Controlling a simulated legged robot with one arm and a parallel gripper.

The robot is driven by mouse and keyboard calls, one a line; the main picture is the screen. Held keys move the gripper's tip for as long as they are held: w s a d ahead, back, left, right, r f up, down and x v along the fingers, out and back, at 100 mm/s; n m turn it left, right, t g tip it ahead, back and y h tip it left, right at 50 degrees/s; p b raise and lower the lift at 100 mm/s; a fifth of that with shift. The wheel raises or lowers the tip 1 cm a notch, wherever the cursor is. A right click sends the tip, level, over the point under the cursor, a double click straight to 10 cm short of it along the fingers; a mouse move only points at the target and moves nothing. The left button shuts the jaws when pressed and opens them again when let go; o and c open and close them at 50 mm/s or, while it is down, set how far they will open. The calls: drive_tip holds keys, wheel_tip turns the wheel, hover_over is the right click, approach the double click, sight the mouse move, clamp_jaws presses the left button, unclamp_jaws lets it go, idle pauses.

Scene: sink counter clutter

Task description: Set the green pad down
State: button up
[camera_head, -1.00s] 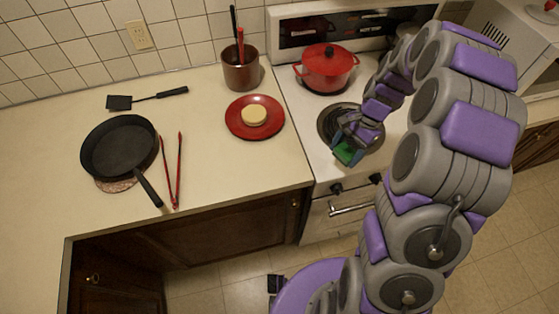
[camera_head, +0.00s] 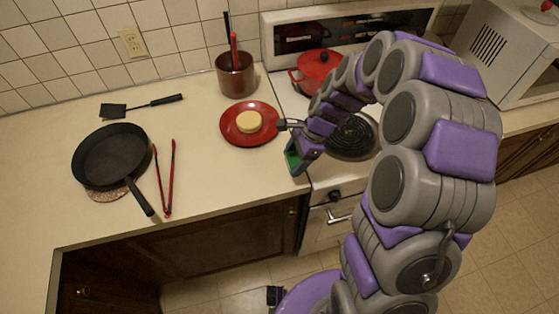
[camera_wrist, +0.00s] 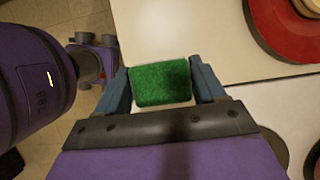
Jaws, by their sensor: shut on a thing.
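The green pad (camera_wrist: 161,84) is between the two blue fingers of my gripper (camera_wrist: 162,88) in the wrist view, with a finger against each side. In the head view the green pad (camera_head: 292,160) shows as a small green patch at the end of my gripper (camera_head: 292,147). There it is over the right edge of the counter (camera_head: 240,181), beside the stove (camera_head: 324,178). My gripper is shut on the pad. Its height above the counter is hard to tell.
A red plate (camera_head: 236,135) holding a pale round item (camera_head: 248,122) is just left of my gripper. A black pan (camera_head: 110,155), red tongs (camera_head: 171,178), a black spatula (camera_head: 113,111) and a utensil pot (camera_head: 236,76) stand farther off. A red pot (camera_head: 312,73) is on the stove. The front counter is clear.

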hover_over(274, 167)
drive_tip(key=d, duration=0.1)
drive_tip(key=shift+w+d+f+b, duration=0.1)
drive_tip(key=shift+w+f+b, duration=0.1)
drive_tip(key=shift+f+b, duration=0.15)
drive_tip(key=shift+f, duration=0.15)
drive_tip(key=shift+d+f+b, duration=0.15)
drive_tip(key=shift+f+b, duration=0.55)
drive_tip(key=shift+f, duration=0.85)
drive_tip(key=o, duration=0.9)
drive_tip(key=shift+o, duration=0.2)
